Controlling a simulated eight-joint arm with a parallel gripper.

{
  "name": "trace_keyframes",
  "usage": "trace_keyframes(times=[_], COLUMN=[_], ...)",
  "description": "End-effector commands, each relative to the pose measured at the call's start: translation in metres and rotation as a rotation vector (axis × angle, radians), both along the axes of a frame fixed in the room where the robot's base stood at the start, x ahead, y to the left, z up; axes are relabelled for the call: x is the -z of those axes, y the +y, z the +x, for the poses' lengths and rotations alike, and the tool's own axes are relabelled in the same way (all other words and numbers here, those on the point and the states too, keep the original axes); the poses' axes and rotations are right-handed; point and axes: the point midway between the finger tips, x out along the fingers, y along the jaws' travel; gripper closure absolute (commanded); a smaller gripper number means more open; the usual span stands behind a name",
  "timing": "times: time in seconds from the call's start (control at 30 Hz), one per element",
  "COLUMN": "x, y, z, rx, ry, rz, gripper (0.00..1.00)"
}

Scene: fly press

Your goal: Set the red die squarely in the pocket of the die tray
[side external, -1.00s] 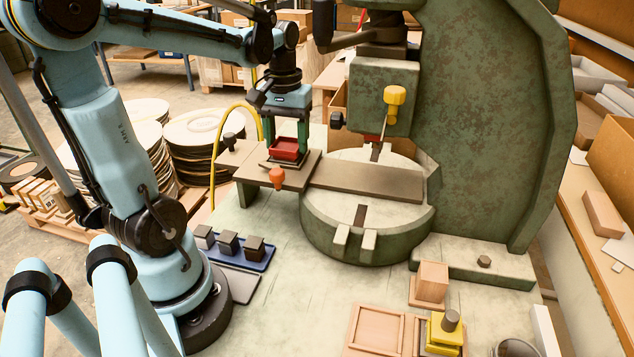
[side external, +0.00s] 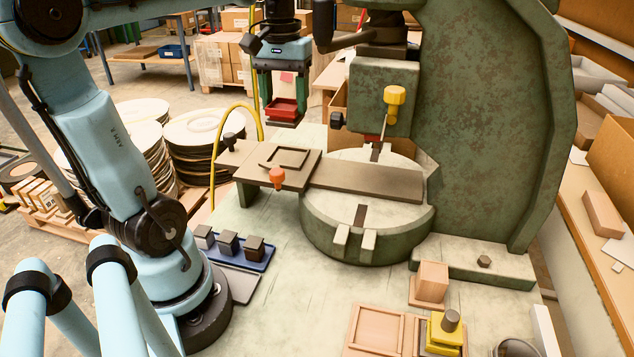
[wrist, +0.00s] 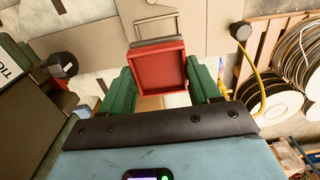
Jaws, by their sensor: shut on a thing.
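The red die (side external: 283,106) is a shallow square block with a raised rim and a dark base. In the wrist view the red die (wrist: 160,70) sits between the fingers.
The green press (side external: 480,120) rises right of my gripper. An orange knob (side external: 277,177) is on the slide plate (side external: 368,182). A blue tray (side external: 262,266) holds three dark blocks. A wooden block (side external: 431,282) and yellow fixture (side external: 444,331) stand near the wooden tray. The mid-front bench is clear.

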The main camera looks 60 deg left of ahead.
Motion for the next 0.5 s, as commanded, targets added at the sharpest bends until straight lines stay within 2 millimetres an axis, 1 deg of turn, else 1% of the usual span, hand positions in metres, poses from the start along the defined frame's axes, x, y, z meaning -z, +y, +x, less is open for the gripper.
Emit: trace_keyframes(times=[0.13,0.27,0.37,0.5], x=[-0.014,-0.032,-0.053,-0.088], y=[0.001,0.009,0.019,0.037], z=[0.001,0.006,0.013,0.020], rx=[0.001,0.004,0.012,0.026], ry=[0.000,0.000,0.000,0.000], rz=[0.000,0.000,0.000,0.000], gripper=[0.87,0.87,0.87,0.87])
